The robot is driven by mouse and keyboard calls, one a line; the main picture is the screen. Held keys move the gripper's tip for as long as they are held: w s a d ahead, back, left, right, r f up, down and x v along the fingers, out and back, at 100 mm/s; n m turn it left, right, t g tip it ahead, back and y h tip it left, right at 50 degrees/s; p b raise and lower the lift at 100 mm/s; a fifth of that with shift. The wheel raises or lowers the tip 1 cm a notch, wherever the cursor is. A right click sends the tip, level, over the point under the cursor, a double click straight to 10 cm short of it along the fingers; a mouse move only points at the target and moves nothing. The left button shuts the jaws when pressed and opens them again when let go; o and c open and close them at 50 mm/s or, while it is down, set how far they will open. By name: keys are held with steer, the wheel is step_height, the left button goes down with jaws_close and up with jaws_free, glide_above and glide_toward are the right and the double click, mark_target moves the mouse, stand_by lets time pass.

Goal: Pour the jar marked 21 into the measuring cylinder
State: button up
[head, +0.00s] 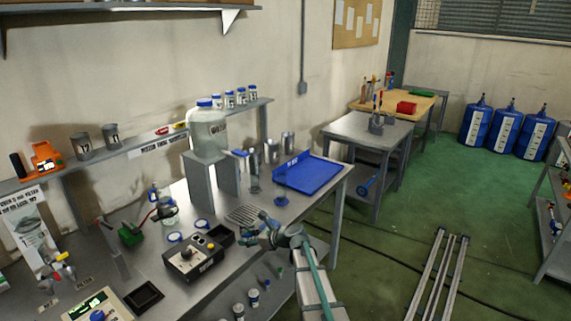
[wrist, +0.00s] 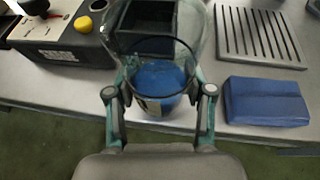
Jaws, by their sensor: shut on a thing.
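My gripper (wrist: 159,92) is shut on a clear glass jar (wrist: 152,46) in the wrist view, with one finger on each side. Something blue shows through or below the glass, with a pale label patch under it; no number can be read. In the head view my gripper (head: 268,230) is over the front edge of the bench, and the jar is too small to make out there.
A control box (head: 193,258) with a yellow knob is left of my gripper. A slotted grate (head: 243,215) and a blue block (wrist: 265,102) lie nearby. The blue tray (head: 312,177) is at the bench's right end. A large white container (head: 208,132) stands on a raised stand behind.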

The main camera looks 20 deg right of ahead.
steer(key=w+d+r+m+h+p, duration=0.1)
steer(key=w+d+p, duration=0.1)
steer(key=w, duration=0.3)
steer(key=w+d+m+t+h+p, duration=0.1)
steer(key=w+d, duration=0.2)
steer(key=w, duration=0.3)
steer(key=w+d+r+m+t+h+p, duration=0.1)
steer(key=w+d+h+p, duration=0.1)
steer(key=w, duration=0.3)
steer(key=shift+w+d+r+m+p, duration=0.15)
steer(key=shift+w+r+m+p, duration=0.15)
steer(key=shift+w+r+m, duration=0.1)
steer(key=w+d+r+m+h+p, duration=0.2)
steer(key=w+d, duration=0.4)
steer(key=w, duration=0.3)
steer(key=shift+w+r+m+t+h, duration=0.3)
steer(key=shift+m+t+h, duration=0.1)
steer(key=shift+m+h, duration=0.5)
steer(key=shift+s+r, duration=0.1)
step_height(320, 180, up, 6)
steer(key=d+m+t+y+b, duration=0.2)
steer(key=m+y+b, duration=0.1)
steer(key=m, duration=0.3)
steer(key=shift+s+d+m+y, duration=0.15)
steer(key=shift+d+m+y, duration=0.15)
steer(key=shift+d+y, duration=0.1)
steer(key=shift+a+r+m+t+y+b, duration=0.2)
steer(key=shift+r+m+t+y+b, duration=0.35)
steer(key=shift+m+b, duration=0.8)
